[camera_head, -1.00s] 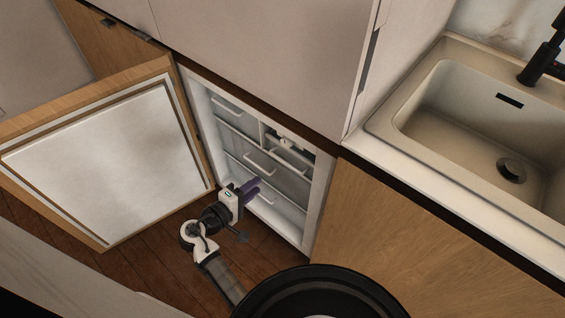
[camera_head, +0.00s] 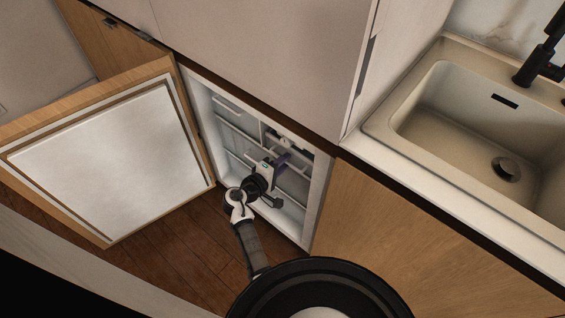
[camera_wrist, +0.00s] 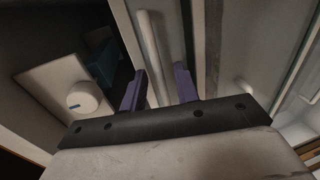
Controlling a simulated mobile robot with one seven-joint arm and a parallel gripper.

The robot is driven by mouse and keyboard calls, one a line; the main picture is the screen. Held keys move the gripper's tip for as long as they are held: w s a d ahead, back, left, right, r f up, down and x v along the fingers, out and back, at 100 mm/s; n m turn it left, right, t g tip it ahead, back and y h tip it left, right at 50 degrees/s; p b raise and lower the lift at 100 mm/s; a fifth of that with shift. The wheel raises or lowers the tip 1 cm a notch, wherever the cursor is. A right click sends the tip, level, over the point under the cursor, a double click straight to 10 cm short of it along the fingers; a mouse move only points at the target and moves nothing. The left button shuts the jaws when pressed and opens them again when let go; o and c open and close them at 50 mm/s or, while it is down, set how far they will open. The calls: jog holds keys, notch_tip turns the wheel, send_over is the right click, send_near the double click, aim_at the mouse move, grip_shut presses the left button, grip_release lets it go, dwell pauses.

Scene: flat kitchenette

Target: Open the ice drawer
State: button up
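The open fridge (camera_head: 320,190) has several drawers with pale bar handles. I cannot tell for certain which is the ice drawer; one drawer front with a white bar handle (camera_wrist: 152,45) is directly ahead of my gripper in the wrist view. My gripper (camera_head: 283,160) is at the fridge opening, in front of the right-hand drawers, and partly hides them. In the wrist view my gripper (camera_wrist: 160,88) has its two purple fingers apart. The handle bar appears between them; whether it touches either finger is unclear. The drawer looks shut.
The fridge door (camera_head: 110,160) stands wide open to the left. A white knob (camera_wrist: 82,97) sits beside a dark recess with a blue object (camera_wrist: 102,62). Another handle (camera_wrist: 243,86) shows at the right. A wooden cabinet front (camera_head: 400,225) and a sink (camera_head: 480,130) are to the right.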

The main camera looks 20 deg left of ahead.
jog(key=shift+c, duration=0.2)
grip_shut()
jog(key=f+v, duration=0.2)
jog(key=v, duration=0.8)
jog(key=f+v, duration=0.2)
jog(key=v, duration=0.8)
jog(key=shift+s+a, duration=0.25)
jog(key=shift+s, duration=0.4)
jog(key=shift+r, duration=0.1)
jog(key=shift+o, duration=0.2)
grip_release()
